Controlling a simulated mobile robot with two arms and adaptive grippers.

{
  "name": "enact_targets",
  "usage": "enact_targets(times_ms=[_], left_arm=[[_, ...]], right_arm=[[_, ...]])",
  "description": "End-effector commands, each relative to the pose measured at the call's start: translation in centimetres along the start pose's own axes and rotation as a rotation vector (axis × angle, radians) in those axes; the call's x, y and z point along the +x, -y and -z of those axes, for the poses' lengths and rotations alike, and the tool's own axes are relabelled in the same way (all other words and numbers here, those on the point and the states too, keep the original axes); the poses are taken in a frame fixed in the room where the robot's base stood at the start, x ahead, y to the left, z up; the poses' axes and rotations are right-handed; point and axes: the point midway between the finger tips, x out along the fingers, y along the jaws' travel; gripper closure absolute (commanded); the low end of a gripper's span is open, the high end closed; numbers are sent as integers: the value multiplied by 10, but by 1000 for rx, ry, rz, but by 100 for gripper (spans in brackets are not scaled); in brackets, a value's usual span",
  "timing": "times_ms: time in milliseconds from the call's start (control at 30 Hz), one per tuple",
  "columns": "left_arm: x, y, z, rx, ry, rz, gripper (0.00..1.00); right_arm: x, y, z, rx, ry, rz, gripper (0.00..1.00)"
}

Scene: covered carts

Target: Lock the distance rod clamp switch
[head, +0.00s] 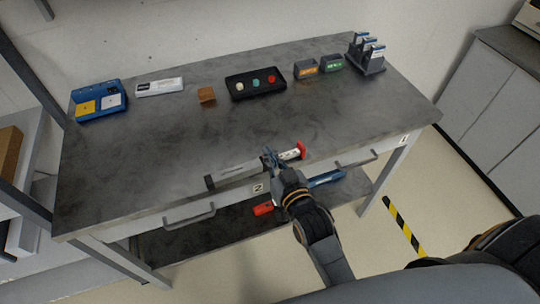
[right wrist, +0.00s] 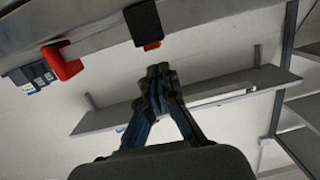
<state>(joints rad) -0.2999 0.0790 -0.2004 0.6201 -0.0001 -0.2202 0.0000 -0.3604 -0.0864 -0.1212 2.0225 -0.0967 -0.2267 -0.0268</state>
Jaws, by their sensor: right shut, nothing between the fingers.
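A long grey rod-like fixture (head: 240,170) lies along the table's front edge in the head view. It has a black block (head: 209,183) at its left end and a red and white piece (head: 294,153) at its right end. I cannot tell which part is the clamp switch. My right gripper (head: 270,155) is at this fixture, just left of the red and white piece, and partly hides it. In the right wrist view my right gripper (right wrist: 158,72) is shut and empty, below a black block (right wrist: 143,23) with a red tip. My left gripper is not in view.
A red part (head: 263,208) and a blue part (head: 325,179) show below the front edge. The table's middle (head: 150,150) is clear.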

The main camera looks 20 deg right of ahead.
Motion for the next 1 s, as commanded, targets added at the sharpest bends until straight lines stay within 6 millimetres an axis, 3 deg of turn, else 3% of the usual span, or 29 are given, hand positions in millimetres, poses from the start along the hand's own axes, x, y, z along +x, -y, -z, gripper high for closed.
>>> enact_targets(times_ms=[200,567,767,1000], left_arm=[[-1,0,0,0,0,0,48],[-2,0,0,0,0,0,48],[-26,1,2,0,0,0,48],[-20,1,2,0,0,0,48]], right_arm=[[3,0,-13,0,-3,0,100],[4,0,-13,0,-2,0,100],[5,0,-10,0,51,0,100],[6,0,-17,0,54,0,100]])
